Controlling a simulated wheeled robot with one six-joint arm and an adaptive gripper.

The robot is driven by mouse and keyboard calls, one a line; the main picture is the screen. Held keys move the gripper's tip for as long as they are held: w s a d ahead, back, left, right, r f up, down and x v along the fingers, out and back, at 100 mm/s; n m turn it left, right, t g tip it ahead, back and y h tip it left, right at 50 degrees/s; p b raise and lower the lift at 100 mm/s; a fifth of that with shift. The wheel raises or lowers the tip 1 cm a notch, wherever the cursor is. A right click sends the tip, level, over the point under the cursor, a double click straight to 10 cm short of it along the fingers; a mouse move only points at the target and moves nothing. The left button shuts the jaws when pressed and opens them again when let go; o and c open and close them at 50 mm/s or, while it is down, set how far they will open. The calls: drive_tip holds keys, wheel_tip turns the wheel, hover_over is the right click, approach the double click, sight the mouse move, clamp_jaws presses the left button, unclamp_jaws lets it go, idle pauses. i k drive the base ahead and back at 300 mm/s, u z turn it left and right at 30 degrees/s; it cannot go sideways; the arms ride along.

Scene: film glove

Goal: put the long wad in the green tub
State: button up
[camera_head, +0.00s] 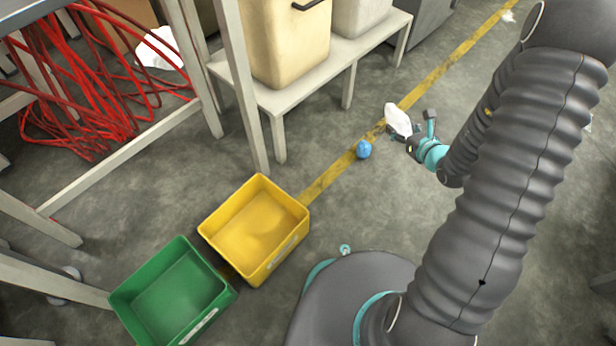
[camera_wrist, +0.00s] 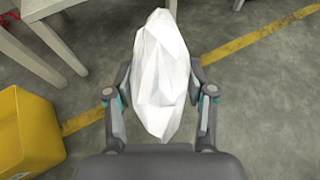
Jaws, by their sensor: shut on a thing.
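A long white crumpled wad (camera_wrist: 160,75) is held between the fingers of my gripper (camera_wrist: 160,105) in the wrist view. In the head view the wad (camera_head: 397,120) shows at the end of my gripper (camera_head: 410,132), which appears to be above the floor near the yellow line. The green tub (camera_head: 122,300) stands on the floor at the lower left and looks empty. My gripper is far to the upper right of the tub in the head view. The far finger is partly hidden by the wad.
A yellow tub (camera_head: 207,232) stands right beside the green tub, on its upper right; it also shows in the wrist view (camera_wrist: 40,125). A blue ball-like wad (camera_head: 364,149) lies by the yellow line. A bench (camera_head: 270,98) with cream bins and a rack with red cables (camera_head: 70,100) stand behind.

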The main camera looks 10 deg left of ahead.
sight(198, 287)
drive_tip(key=k, duration=0.4)
drive_tip(key=u, duration=4.3)
drive_tip(key=k, duration=1.15)
drive_tip(key=z, duration=1.25)
